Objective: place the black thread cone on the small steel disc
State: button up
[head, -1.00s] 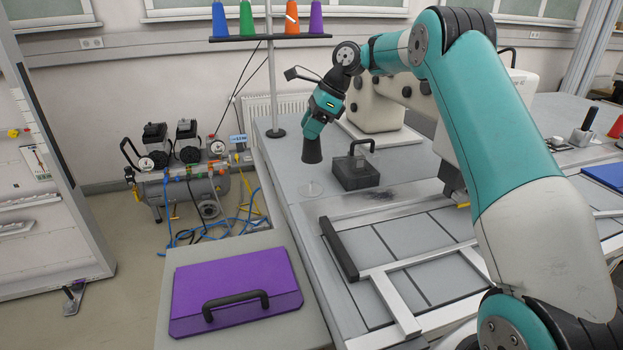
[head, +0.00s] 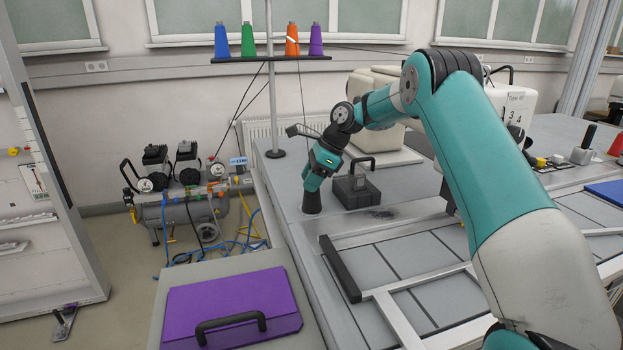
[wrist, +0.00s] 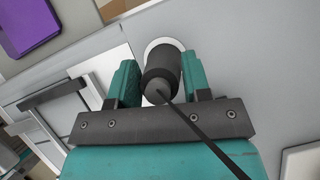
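The black thread cone (head: 311,203) is upright, wide end down, at the left part of the grey worktable. My gripper (head: 313,182) is over its narrow top, pointing down. In the wrist view my gripper (wrist: 160,85) has one teal finger on each side of the cone (wrist: 161,66), pressed against it. The small steel disc (wrist: 153,45) shows as a pale rim beyond the cone's base. The cone covers most of the disc, and I cannot tell if its base touches it. In the head view the disc is mostly hidden.
A dark block with a handle (head: 357,190) stands close to the right of the cone. A metal frame with a black bar (head: 340,268) lies nearer. A thread stand pole (head: 273,110) rises behind. A purple case (head: 232,305) is at front left.

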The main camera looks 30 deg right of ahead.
jog(key=o, duration=0.4)
jog(key=shift+c, duration=0.2)
jog(key=p+v, duration=0.4)
jog(key=v, duration=0.8)
jog(key=s+a+r+n, duration=0.3)
jog(key=a+n, duration=0.1)
jog(key=a, duration=0.3)
jog(key=s+a+r+n, duration=0.2)
jog(key=s+a+n, duration=0.15)
jog(key=a, duration=0.35)
jog(key=s+a+r+n+g, duration=0.1)
jog(key=s+a+n, duration=0.55)
jog(key=s, duration=0.35)
jog(key=s+a+n+g, duration=0.1)
jog(key=s+a+n, duration=0.5)
jog(key=s+n, duration=0.25)
jog(key=s+f+n, duration=0.2)
jog(key=s+n, duration=0.1)
jog(key=s, duration=0.3)
jog(key=s+f+n+h, duration=0.1)
jog(key=s+n, duration=0.3)
jog(key=s, duration=0.3)
jog(key=shift+f, duration=0.4)
